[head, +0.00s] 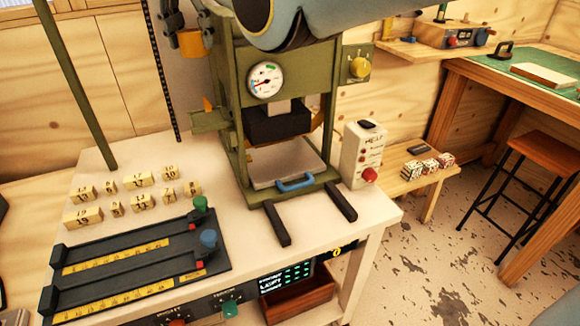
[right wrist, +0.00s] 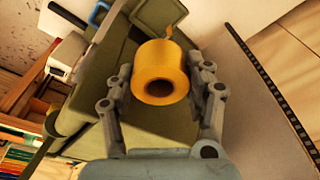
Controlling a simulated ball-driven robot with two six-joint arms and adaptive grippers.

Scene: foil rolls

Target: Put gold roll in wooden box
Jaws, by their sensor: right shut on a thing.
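The gold roll (right wrist: 158,62) sits between the fingers of my right gripper (right wrist: 166,76) in the right wrist view, its hollow core facing the camera. My right gripper is shut on it. In the head view the roll (head: 194,43) shows at the upper left in my right gripper (head: 183,38), in the air beside the green press. A reddish-brown wooden box (head: 300,301), open at the top, stands low under the front edge of the table, far below the roll. My left gripper is not in view.
The green press (head: 231,95) with a gauge stands on the pale table (head: 325,216). A control box (head: 362,155) stands right of it. Numbered wooden blocks (head: 138,181) and a dark slider panel (head: 140,265) fill the table's left. A chain (head: 163,70) hangs near my right gripper.

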